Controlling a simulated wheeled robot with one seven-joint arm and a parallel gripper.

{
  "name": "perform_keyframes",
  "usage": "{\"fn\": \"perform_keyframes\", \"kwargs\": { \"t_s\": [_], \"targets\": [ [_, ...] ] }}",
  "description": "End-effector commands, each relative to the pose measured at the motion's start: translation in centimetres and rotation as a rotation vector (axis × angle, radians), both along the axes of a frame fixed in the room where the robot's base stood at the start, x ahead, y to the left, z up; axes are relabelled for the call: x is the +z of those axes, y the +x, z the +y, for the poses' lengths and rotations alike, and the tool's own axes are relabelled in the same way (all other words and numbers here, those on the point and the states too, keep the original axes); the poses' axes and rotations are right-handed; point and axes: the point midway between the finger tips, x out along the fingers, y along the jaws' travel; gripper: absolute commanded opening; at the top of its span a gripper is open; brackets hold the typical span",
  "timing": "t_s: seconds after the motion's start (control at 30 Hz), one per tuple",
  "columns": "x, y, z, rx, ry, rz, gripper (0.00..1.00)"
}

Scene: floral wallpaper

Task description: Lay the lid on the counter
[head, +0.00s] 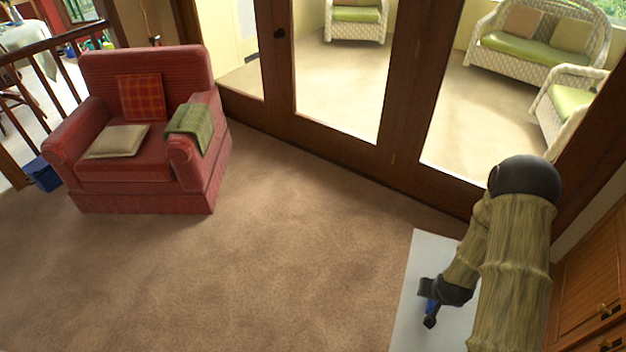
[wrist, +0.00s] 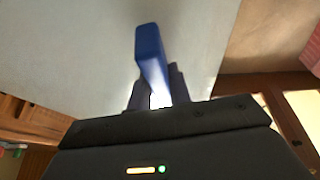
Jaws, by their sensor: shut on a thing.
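My gripper (head: 430,304) is at the lower right in the head view, over the pale grey counter (head: 421,262). It is shut on a narrow blue piece, which I take to be the lid; only a small bit of it shows between the fingers there. In the wrist view the blue lid (wrist: 150,50) stands out from between the dark fingers of my gripper (wrist: 156,90), seen as a slim bar. The counter (wrist: 75,45) fills the upper left behind it. I cannot tell whether the lid touches the counter. Its full shape is hidden.
The visible part of the counter is bare. Wooden cabinets (head: 590,290) stand at the right. A red armchair (head: 145,180) with cushions stands at the left on open brown carpet (head: 270,260). Glass doors with dark frames (head: 400,110) run along the back.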

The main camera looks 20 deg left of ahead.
Motion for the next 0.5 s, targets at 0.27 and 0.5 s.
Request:
{"fn": "perform_keyframes", "kwargs": {
  "t_s": [0.27, 0.5],
  "targets": [
    [-7.9, -2.2, 0.0, 0.001, 0.000, 0.006, 0.00],
    [-10.9, -3.4, 0.0, 0.001, 0.000, 0.000, 0.00]
  ]
}}
